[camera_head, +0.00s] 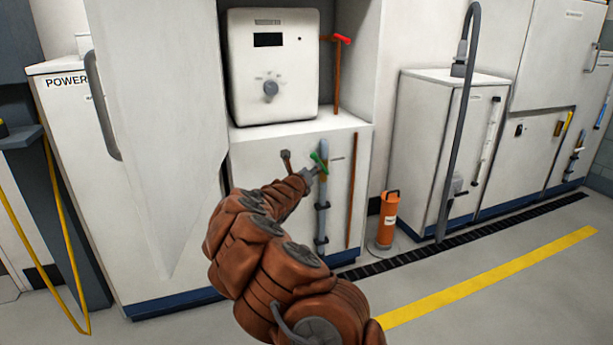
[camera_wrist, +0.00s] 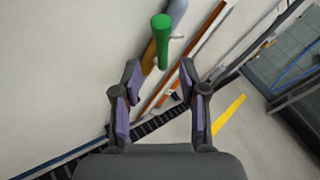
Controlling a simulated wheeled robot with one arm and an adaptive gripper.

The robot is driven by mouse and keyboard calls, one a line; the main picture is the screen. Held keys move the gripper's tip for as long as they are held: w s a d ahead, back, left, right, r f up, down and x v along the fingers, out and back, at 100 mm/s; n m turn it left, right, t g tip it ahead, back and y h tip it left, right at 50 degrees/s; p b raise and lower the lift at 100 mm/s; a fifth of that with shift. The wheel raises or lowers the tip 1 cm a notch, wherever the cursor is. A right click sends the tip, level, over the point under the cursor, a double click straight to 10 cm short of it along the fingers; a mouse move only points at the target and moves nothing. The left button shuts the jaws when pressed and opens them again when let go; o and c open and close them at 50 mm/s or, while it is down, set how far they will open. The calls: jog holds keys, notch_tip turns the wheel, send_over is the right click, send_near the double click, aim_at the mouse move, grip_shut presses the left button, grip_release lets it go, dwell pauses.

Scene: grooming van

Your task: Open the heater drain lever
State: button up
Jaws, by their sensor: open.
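The heater (camera_head: 273,65) is a white box with a dark display and a knob, standing in a recess above a white cabinet. A green lever (camera_head: 319,161), apparently the drain lever, sits at the top of a grey pipe (camera_head: 322,215) on the cabinet front. In the wrist view the green lever (camera_wrist: 162,28) points toward the camera beside a brass-coloured fitting (camera_wrist: 149,56). My gripper (camera_wrist: 160,68) is open, with its fingers on either side of the lever's near end and no clear contact. In the head view my gripper (camera_head: 311,174) is close to the lever and partly hidden.
A red lever (camera_head: 342,39) sits on a copper pipe right of the heater. An open white door (camera_head: 165,120) stands at left. An orange cylinder (camera_head: 388,218) stands on the floor to the right, near a dark floor grate (camera_head: 470,225).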

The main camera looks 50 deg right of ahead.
jog(key=shift+v, duration=2.05)
jog(key=shift+s, duration=0.1)
jog(key=shift+c, duration=0.3)
